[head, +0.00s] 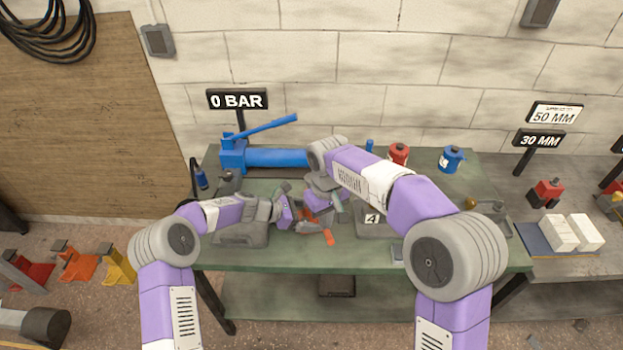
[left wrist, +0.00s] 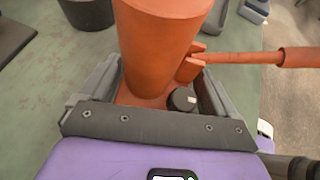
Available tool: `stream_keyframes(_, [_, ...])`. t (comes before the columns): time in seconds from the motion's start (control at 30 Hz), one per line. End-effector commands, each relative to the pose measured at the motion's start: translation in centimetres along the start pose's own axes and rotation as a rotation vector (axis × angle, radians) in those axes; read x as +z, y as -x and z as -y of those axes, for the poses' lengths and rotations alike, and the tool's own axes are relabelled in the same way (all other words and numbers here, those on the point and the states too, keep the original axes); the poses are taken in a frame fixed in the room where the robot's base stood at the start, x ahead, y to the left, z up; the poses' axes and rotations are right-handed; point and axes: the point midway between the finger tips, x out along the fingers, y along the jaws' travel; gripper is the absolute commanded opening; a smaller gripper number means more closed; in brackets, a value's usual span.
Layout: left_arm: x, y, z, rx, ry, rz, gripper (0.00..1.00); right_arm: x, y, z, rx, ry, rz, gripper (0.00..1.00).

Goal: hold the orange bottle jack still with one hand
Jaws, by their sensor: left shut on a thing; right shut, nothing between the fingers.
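The orange bottle jack (left wrist: 158,40) stands large in the left wrist view, with a cylinder body, a base and an orange handle socket pointing right. My left gripper (left wrist: 158,85) is shut on it, with a grey finger on each side of its lower part. In the head view, my left gripper (head: 287,214) reaches in from the left, and the jack is mostly hidden by the grippers. Only its orange handle (head: 329,238) shows clearly there. My right gripper (head: 335,207) is shut and empty, close by on the right. I cannot tell whether it touches the jack.
The green bench (head: 290,258) carries a blue pump (head: 275,157) under a "0 BAR" sign (head: 238,99). A red jack (head: 399,153) and a blue jack (head: 451,160) stand at the back right. A dark plate marked 4 (head: 373,219) lies near my right arm. The front bench strip is mostly clear.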

Motion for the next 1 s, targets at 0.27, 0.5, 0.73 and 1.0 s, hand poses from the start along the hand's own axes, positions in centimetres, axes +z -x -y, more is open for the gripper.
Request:
stream_keyframes(0.27, [0.0,0.0,0.0,0.001,-0.001,0.0,0.74,0.0,0.0,0.0,0.0,0.0,0.0,0.0])
stream_keyframes(0.5, [0.0,0.0,0.0,0.001,-0.001,0.0,1.0,0.0,0.0,0.0,0.0,0.0,0.0,0.0])
stream_keyframes(0.73, [0.0,0.1,0.0,0.001,0.0,0.0,1.0,0.0,0.0,0.0,0.0,0.0,0.0,0.0])
stream_keyframes(1.0, [0.0,3.7,-0.1,0.005,0.0,-0.001,1.0,0.0,0.0,0.0,0.0,0.0,0.0,0.0])
